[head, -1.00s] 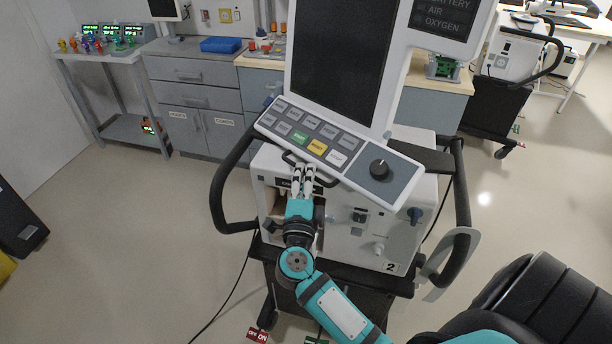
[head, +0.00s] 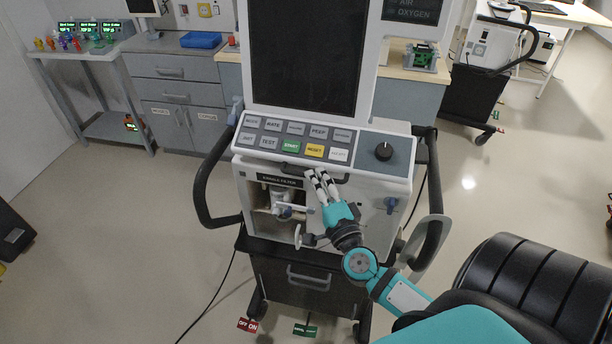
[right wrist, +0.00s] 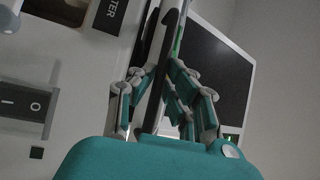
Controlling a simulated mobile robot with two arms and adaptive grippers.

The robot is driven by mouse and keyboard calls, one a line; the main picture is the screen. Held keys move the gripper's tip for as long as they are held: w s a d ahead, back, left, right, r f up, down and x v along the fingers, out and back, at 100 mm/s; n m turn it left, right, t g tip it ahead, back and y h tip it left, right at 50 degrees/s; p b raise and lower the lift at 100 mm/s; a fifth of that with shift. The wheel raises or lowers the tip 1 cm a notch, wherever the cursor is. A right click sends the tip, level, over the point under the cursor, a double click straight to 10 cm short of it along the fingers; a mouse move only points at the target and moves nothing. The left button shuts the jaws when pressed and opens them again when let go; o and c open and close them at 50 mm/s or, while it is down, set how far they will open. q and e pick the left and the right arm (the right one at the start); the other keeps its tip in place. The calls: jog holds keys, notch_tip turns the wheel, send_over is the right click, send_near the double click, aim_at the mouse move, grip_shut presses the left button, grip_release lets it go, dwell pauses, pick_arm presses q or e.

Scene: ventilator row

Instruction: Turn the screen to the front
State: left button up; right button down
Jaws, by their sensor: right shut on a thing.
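The dark screen (head: 305,55) in its white frame stands on top of the ventilator. Its keypad panel (head: 360,150), with labelled keys and a black knob (head: 384,152), now lies nearly square to the ventilator body (head: 362,205). A dark handle (head: 337,178) runs under the panel's front edge. My right gripper (head: 316,174) is shut on this handle, its arm coming from the lower right. In the right wrist view the fingers (right wrist: 166,88) close around the dark bar (right wrist: 158,75). My left gripper is not in view.
Black side rails (head: 203,190) flank the ventilator, with a drawer cart (head: 300,290) below. A grey cabinet (head: 175,95) and a side table (head: 85,55) stand behind left. Another cart (head: 478,95) stands right.

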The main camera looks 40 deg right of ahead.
jog(key=shift+s+d+f+n+y, duration=0.15)
jog(key=shift+s+n+y, duration=0.15)
jog(key=shift+y, duration=0.1)
jog(key=c, duration=1.4)
grip_release()
jog(key=shift+w, duration=0.15)
jog(key=v, duration=1.2)
jog(key=s+a+f+n+g+y, duration=0.15)
jog(key=f+n, duration=0.25)
jog(key=f, duration=0.7)
jog(key=s+a+f+n+g+y, duration=0.1)
jog(key=a+f+n+g, duration=0.2)
jog(key=f, duration=0.7)
jog(key=s+f+n+g+y, duration=0.1)
jog(key=f+n+g+y, duration=0.3)
jog(key=f, duration=0.7)
jog(key=s+a+f+n+g, duration=0.1)
jog(key=s+f+n+g, duration=0.2)
jog(key=s+f, duration=0.4)
jog(key=s+a+f+n+g+h, duration=0.1)
jog(key=s+a+f+n+g, duration=0.1)
jog(key=s+f, duration=0.5)
jog(key=s+a+f+n+g+h, duration=0.1)
jog(key=s+f+n+g, duration=0.3)
jog(key=s+f, duration=0.4)
jog(key=shift+s+a+n+g, duration=0.35)
jog(key=shift+s+a+n, duration=0.3)
jog(key=shift+n, duration=0.25)
